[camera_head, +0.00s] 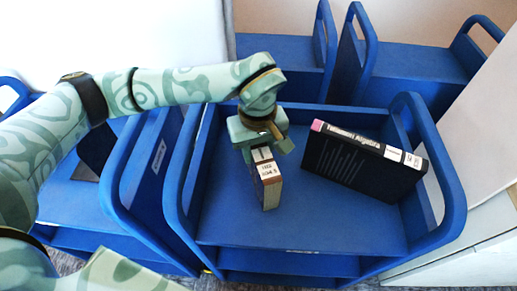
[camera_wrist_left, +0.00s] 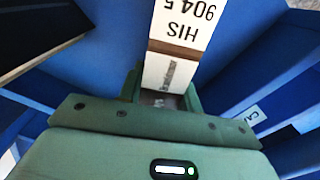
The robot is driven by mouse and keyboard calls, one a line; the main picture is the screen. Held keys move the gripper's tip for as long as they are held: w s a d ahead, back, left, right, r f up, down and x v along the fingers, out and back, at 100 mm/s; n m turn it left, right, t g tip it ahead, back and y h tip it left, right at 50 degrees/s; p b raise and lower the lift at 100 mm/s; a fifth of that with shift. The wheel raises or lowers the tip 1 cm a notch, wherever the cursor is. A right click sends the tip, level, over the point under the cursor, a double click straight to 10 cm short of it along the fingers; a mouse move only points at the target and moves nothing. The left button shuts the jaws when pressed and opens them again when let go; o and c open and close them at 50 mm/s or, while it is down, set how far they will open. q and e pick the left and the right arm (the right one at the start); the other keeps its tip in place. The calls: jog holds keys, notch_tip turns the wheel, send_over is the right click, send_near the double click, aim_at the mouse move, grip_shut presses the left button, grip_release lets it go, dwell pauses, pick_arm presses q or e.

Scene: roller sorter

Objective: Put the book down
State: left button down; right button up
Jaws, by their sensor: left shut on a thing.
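A small book with a brown cover and a white spine label (camera_head: 267,180) is upright over the blue cart's top shelf (camera_head: 300,228). My left gripper (camera_head: 259,143) is shut on its upper end. In the left wrist view the book (camera_wrist_left: 182,40) shows its label "HIS 904.5" between the fingers of my left gripper (camera_wrist_left: 165,98). The book's lower end is at or just above the shelf; I cannot tell if it touches. My right gripper is not in view.
A large black book (camera_head: 362,165) with a pink-ended spine leans on the same shelf to the right. Blue carts stand behind (camera_head: 415,65) and to the left (camera_head: 70,195). The shelf front is bare.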

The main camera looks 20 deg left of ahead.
pick_arm(q)
jog(key=c, duration=1)
grip_release()
jog(key=shift+o, duration=0.2)
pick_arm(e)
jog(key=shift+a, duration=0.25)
pick_arm(q)
notch_tip(320, 180, up, 12)
jog(key=p, duration=0.4)
jog(key=shift+r, duration=0.1)
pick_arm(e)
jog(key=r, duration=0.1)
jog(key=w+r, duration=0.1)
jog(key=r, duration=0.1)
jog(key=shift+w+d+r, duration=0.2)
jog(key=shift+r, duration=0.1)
